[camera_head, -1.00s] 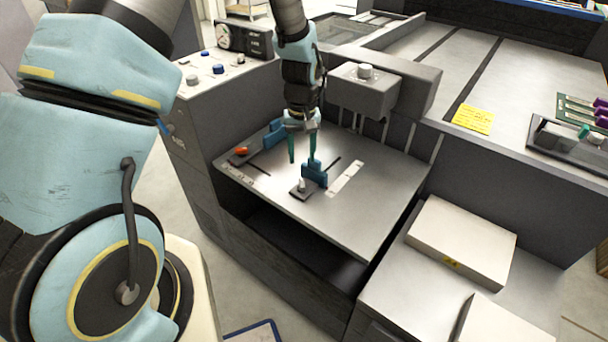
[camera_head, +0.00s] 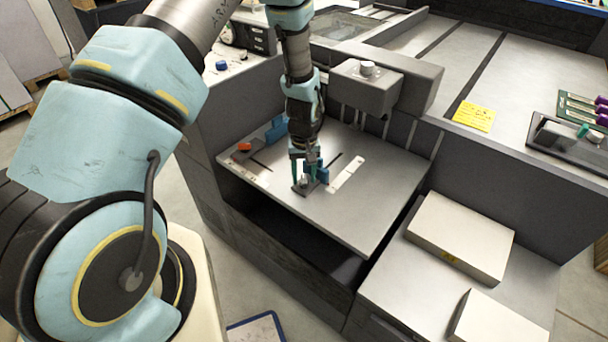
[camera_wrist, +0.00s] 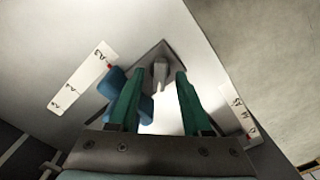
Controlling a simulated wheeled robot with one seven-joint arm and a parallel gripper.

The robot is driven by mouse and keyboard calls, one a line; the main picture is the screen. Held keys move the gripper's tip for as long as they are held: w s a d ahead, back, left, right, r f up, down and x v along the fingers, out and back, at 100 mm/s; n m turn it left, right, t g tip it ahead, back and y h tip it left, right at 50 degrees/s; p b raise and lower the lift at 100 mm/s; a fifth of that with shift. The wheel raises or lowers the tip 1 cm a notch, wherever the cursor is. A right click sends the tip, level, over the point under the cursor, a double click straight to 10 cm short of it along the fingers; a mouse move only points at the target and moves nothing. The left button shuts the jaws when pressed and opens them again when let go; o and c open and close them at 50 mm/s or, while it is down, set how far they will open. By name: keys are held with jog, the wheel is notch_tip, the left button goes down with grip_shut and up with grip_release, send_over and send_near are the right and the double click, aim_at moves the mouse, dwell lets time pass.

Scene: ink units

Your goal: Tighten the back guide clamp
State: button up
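A clamp with a grey lever knob (camera_wrist: 160,72) sits on a dark plate (camera_wrist: 172,47) beside a blue guide block (camera_head: 322,174) on the metal feed table (camera_head: 345,215). The blue block also shows in the wrist view (camera_wrist: 112,84). My gripper (camera_head: 306,182) is low over this clamp, its green fingers apart, one on each side of the grey knob in the wrist view (camera_wrist: 157,74). Gaps show between fingers and knob. A second clamp with an orange-red knob (camera_head: 245,147) sits farther left, beside another blue guide block (camera_head: 277,129). I cannot tell how tight either clamp is.
A grey machine head with a knob (camera_head: 367,85) overhangs the table's back edge. White paper stacks (camera_head: 460,238) stand lower right. A yellow note (camera_head: 473,116) lies on the upper surface. The table's front right is clear.

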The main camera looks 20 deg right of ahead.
grip_shut()
jog(key=shift+m, duration=0.3)
dwell(0.4)
jog(key=m+b, duration=0.1)
jog(key=m, duration=0.1)
jog(key=shift+f+m+b, duration=0.1)
jog(key=shift+m+b, duration=0.25)
jog(key=shift+m, duration=0.05)
jog(key=m+b, duration=0.1)
jog(key=m, duration=0.9)
jog(key=shift+b, duration=0.4)
jog(key=m, duration=0.4)
jog(key=shift+m, duration=0.4)
